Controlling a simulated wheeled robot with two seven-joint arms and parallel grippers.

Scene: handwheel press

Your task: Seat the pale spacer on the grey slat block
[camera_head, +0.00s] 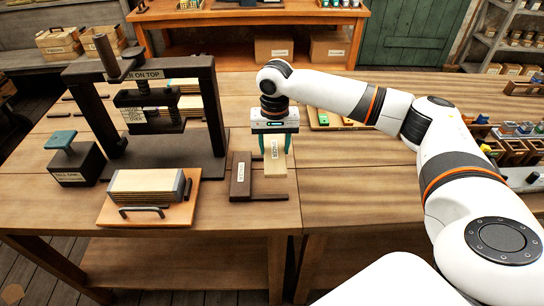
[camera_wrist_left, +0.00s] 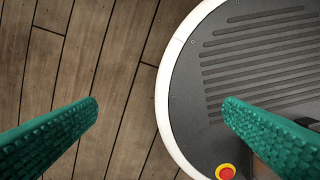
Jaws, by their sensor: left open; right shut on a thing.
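The pale spacer (camera_head: 275,160) is an upright light-wood board with a printed label. My right gripper (camera_head: 275,146) points down with its green fingers shut on the spacer's upper part. The spacer is at a dark brown rack (camera_head: 240,178); I cannot tell whether its lower end touches the rack. The likely slat block (camera_head: 146,183), pale on top with greyish edges, lies on a wooden board (camera_head: 182,213) with a dark handle, left of the rack. My left gripper (camera_wrist_left: 160,112) shows only in the left wrist view, open and empty above the floor.
The black handwheel press (camera_head: 145,105) stands behind the slat block. A dark box with a teal-topped knob (camera_head: 72,160) is at the left. Small trays and bins (camera_head: 510,148) are at the far right. Bare tabletop (camera_head: 350,200) lies right of the rack.

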